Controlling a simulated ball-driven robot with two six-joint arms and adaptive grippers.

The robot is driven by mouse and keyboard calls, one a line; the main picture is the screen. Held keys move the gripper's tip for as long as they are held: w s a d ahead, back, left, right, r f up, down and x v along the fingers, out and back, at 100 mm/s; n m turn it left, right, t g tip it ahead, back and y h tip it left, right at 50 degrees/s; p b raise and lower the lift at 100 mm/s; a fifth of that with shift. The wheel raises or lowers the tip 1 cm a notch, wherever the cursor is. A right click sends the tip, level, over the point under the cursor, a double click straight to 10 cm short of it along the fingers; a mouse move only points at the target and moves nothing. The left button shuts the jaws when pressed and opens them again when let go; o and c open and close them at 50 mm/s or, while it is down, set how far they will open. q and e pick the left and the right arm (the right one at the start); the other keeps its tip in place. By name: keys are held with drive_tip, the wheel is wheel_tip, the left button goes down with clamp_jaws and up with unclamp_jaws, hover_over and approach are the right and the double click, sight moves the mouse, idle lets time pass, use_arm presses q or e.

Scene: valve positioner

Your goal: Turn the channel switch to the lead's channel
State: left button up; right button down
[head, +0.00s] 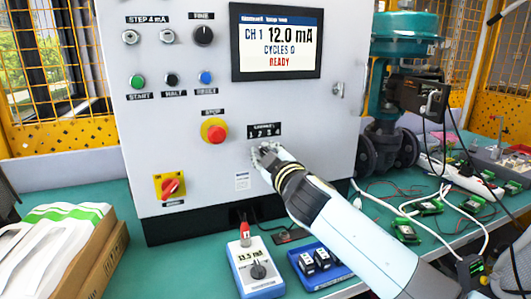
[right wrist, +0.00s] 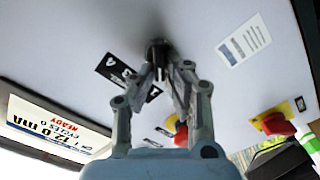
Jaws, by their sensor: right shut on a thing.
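The channel switch is a small dark knob (right wrist: 158,48) on the pale cabinet front, between my fingertips in the right wrist view. In the head view it is hidden behind my right gripper (head: 262,152), just under the channel label (head: 264,130). My right gripper (right wrist: 160,72) is shut on the knob. The display (head: 277,42) reads CH 1, 12.0 mA, CYCLES 0, READY. A red plug (head: 244,228) stands at the top of a handheld meter (head: 256,268) that reads about 13.5 mA. My left gripper is not in view.
A red stop button (head: 215,131) and a red-and-yellow rotary switch (head: 170,186) sit left of my gripper. A blue tray (head: 335,277) with black parts lies beside the meter. Cables and green boards (head: 406,230) lie at right. An open carton (head: 105,258) stands at left.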

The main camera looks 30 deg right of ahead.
drive_tip(key=c, duration=1.4)
unclamp_jaws()
drive_tip(key=v, duration=1.2)
drive_tip(key=shift+a, duration=0.1)
